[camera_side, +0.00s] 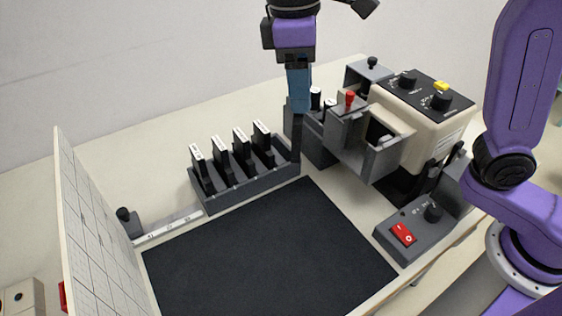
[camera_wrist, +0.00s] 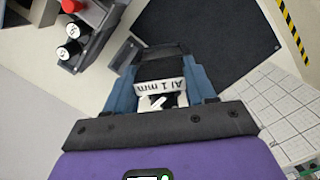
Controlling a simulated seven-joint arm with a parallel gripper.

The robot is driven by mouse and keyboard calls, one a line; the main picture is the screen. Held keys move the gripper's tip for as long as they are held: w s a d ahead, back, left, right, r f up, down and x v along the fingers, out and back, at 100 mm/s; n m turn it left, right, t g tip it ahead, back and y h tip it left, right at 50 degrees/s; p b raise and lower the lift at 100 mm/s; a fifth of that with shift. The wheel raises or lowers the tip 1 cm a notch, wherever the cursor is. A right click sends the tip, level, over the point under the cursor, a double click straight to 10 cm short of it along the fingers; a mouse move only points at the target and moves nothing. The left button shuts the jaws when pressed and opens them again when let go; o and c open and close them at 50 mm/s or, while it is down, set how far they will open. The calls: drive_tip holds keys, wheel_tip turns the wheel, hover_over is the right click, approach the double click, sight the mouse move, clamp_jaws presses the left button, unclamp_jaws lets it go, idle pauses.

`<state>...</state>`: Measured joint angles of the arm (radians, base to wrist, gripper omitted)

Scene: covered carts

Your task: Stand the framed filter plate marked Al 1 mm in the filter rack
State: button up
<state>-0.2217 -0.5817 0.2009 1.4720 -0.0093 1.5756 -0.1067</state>
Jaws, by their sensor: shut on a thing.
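My gripper (camera_side: 299,106) points down at the right end of the filter rack (camera_side: 246,188), with its blue fingers shut on a dark framed plate (camera_side: 297,142). In the wrist view the plate's white label (camera_wrist: 160,87) reads "Al 1 mm" and sits between the fingers (camera_wrist: 168,100). The plate hangs upright, its lower end close to the rack's right end. I cannot tell whether it is inside a slot or touching the rack. Several other dark plates with white top labels (camera_side: 240,136) stand in the rack, left of the held one.
A beige device (camera_side: 425,118) with knobs and grey housings stands close on the right. A red-switch box (camera_side: 403,235) is in front of it. A black mat (camera_side: 265,255) lies clear before the rack. A gridded board (camera_side: 95,230) and a ruler strip (camera_side: 168,226) are left.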

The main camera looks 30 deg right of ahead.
drive_tip(key=w+d+f+n, duration=0.2)
drive_tip(key=w+f+n, duration=0.15)
drive_tip(key=w, duration=0.25)
drive_tip(key=w+d+f+n, duration=0.2)
drive_tip(key=w+f+n, duration=0.15)
drive_tip(key=w, duration=0.25)
wheel_tip(320, 180, down, 10)
drive_tip(key=shift+w+d+r+n+t, duration=0.15)
drive_tip(key=shift+w+n+t, duration=0.15)
drive_tip(key=shift+t, duration=0.1)
drive_tip(key=o, duration=1.4)
wheel_tip(320, 180, up, 12)
drive_tip(key=a, duration=0.1)
drive_tip(key=shift+a, duration=0.2)
